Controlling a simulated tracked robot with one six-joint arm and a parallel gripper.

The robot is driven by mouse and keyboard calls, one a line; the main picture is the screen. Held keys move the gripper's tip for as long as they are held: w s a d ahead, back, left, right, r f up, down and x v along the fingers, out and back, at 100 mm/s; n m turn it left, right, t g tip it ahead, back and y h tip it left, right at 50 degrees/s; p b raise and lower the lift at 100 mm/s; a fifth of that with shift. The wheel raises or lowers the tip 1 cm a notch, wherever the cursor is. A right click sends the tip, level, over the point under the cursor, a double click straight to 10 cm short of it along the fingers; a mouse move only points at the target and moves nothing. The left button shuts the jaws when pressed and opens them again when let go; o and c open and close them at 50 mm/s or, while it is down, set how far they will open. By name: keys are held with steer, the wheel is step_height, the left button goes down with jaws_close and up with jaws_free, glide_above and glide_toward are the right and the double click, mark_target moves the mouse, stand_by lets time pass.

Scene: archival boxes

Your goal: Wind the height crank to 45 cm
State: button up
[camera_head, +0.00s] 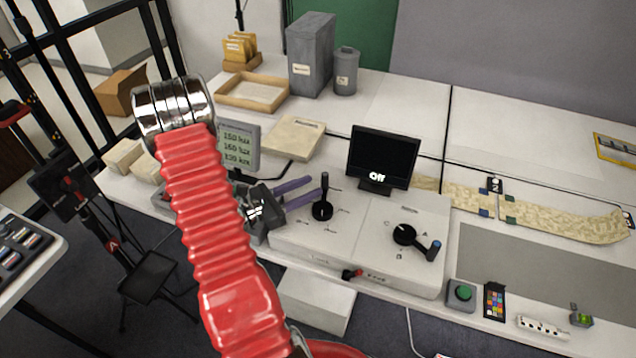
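A black crank (405,235) with a blue-tipped handle sits on the right part of a white control panel (370,222), with small letters around it. A black upright lever (323,196) stands on the panel's left part. A small red-ended knob (352,274) is on the panel's front. I cannot read which one is marked as height. A black screen (378,160) behind the panel reads "Off". My gripper (314,187) has two purple fingers with a narrow gap between them. It is open near the lever, left of the crank; contact with the lever cannot be told.
A grey display (239,146) with lux values stands behind my arm. A green button (462,293), a colour card (494,301) and small items line the bench's right front. Grey boxes (311,55) and a wooden tray (252,92) stand at the back. A patterned strip (560,219) lies right.

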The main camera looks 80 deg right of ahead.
steer(key=shift+v, duration=1.75)
steer(key=shift+c, duration=0.2)
steer(key=shift+w, duration=0.1)
steer(key=shift+c, duration=0.8)
steer(key=shift+m+y, duration=0.5)
steer(key=shift+m, duration=0.4)
steer(key=w+r, duration=0.1)
steer(key=w, duration=0.1)
steer(key=w+r, duration=0.3)
steer(key=w, duration=0.1)
steer(key=shift+r, duration=0.2)
steer(key=c, duration=0.6)
steer(key=w+a+y, duration=0.1)
steer(key=w+t+y, duration=0.1)
steer(key=shift+w+a+f+m+y, duration=0.1)
steer(key=shift+w+a+m+y, duration=0.2)
steer(key=shift+a+y, duration=0.1)
jaws_close()
steer(key=shift+a+f, duration=0.15)
steer(key=shift+f, duration=0.15)
